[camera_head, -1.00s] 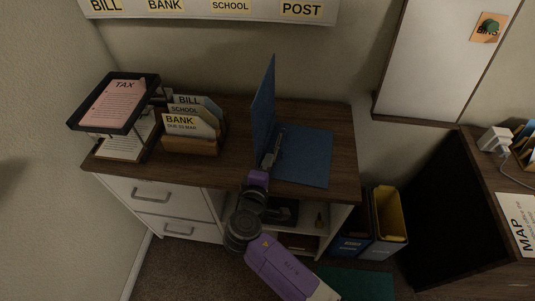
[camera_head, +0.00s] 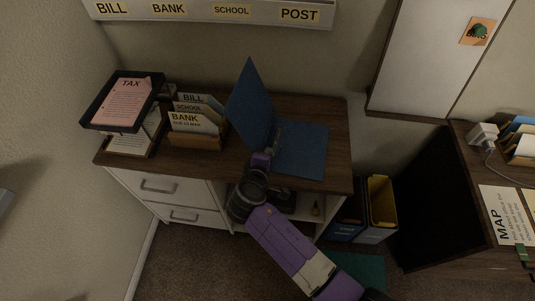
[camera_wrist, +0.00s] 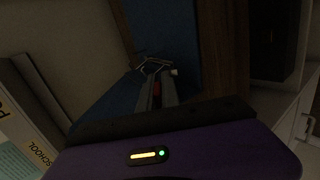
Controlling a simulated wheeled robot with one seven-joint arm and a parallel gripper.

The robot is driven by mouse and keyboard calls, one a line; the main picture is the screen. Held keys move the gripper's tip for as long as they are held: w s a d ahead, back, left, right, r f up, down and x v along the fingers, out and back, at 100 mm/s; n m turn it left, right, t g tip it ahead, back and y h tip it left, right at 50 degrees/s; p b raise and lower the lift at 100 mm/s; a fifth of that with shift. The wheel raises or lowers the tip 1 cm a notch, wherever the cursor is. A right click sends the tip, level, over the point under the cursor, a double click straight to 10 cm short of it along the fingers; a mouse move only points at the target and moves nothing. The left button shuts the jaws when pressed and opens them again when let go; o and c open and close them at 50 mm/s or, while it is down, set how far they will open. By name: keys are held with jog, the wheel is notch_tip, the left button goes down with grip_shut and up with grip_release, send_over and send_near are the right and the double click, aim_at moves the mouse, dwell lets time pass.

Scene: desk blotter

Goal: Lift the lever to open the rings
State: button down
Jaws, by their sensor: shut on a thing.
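A blue ring binder (camera_head: 302,150) lies open on the wooden cabinet top; its left cover (camera_head: 250,103) stands up, leaning left. In the wrist view the blue binder (camera_wrist: 180,40) lies beyond my fingers, with its metal rings (camera_wrist: 152,66) just past the tips. My gripper (camera_head: 274,135) is over the binder's spine, pointing away from me. In the wrist view my gripper (camera_wrist: 157,88) is shut on a small red piece between the fingers, apparently the lever (camera_wrist: 157,89). The fingers hide most of it. I cannot tell from these views whether the rings are open.
A letter sorter (camera_head: 197,125) and a black tray with a pink TAX sheet (camera_head: 122,102) stand left of the binder. Upright binders (camera_head: 378,205) stand on the floor at right.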

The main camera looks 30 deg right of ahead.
jog(key=c, duration=1.8)
grip_release()
jog(key=shift+c, duration=0.2)
jog(key=shift+v, duration=3.9)
jog(key=shift+c, duration=0.3)
